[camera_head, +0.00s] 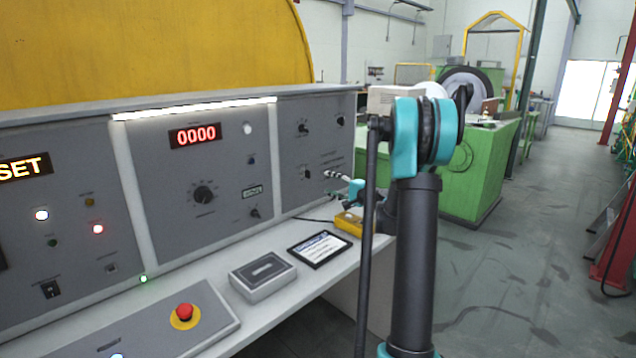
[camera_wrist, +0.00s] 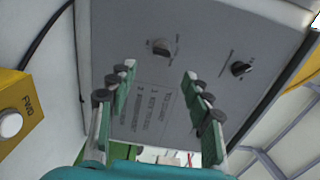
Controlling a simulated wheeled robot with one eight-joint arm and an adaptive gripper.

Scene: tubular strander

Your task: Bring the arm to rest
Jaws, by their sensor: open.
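My arm stands upright right of centre in the head view, bent at its teal joint. Its far part is mostly hidden behind that joint and the dark link. My gripper (camera_head: 336,175) shows small in the head view, just in front of the right section of the grey control panel (camera_head: 290,135). In the wrist view my gripper (camera_wrist: 158,82) has its two fingers spread wide apart, with nothing between them. Beyond the fingers is the grey panel face (camera_wrist: 110,40) with two black knobs and printed text. I cannot tell the exact gap to the panel.
A yellow box (camera_head: 349,223), marked FWD with a white button in the wrist view (camera_wrist: 18,105), sits on the desk beneath my gripper. A tablet-like sign (camera_head: 319,248), a grey box (camera_head: 262,276) and a red emergency button (camera_head: 185,312) lie nearer. Floor at right is open.

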